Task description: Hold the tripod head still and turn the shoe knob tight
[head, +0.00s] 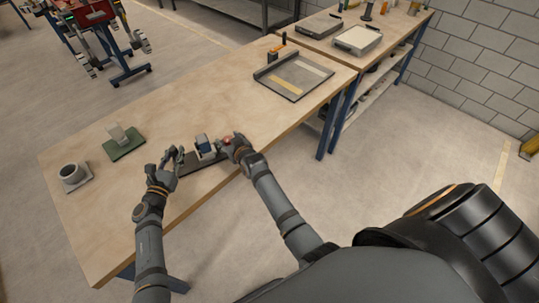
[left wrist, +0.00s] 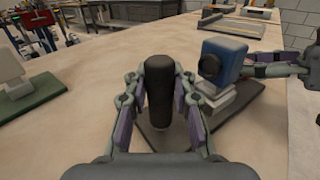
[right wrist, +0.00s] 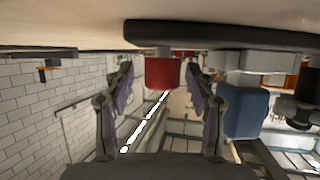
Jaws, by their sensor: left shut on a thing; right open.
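The tripod head stands on a dark base plate (head: 200,165) near the table's front edge. A blue block with a dark round front (left wrist: 226,62) sits on its pale mount (left wrist: 213,97); the block also shows in the head view (head: 203,142). My left gripper (head: 176,155) is shut on an upright dark handle (left wrist: 160,90), with a finger on each side. The red shoe knob (right wrist: 163,73) lies between the spread fingers of my right gripper (right wrist: 163,88), which is open. Whether a finger touches the knob cannot be told.
A green base with a pale upright piece (head: 124,148) and a grey cup on a square plate (head: 73,178) stand to the left. A grey tray (head: 293,77) lies further back. The wooden table (head: 170,105) is clear behind the tripod head.

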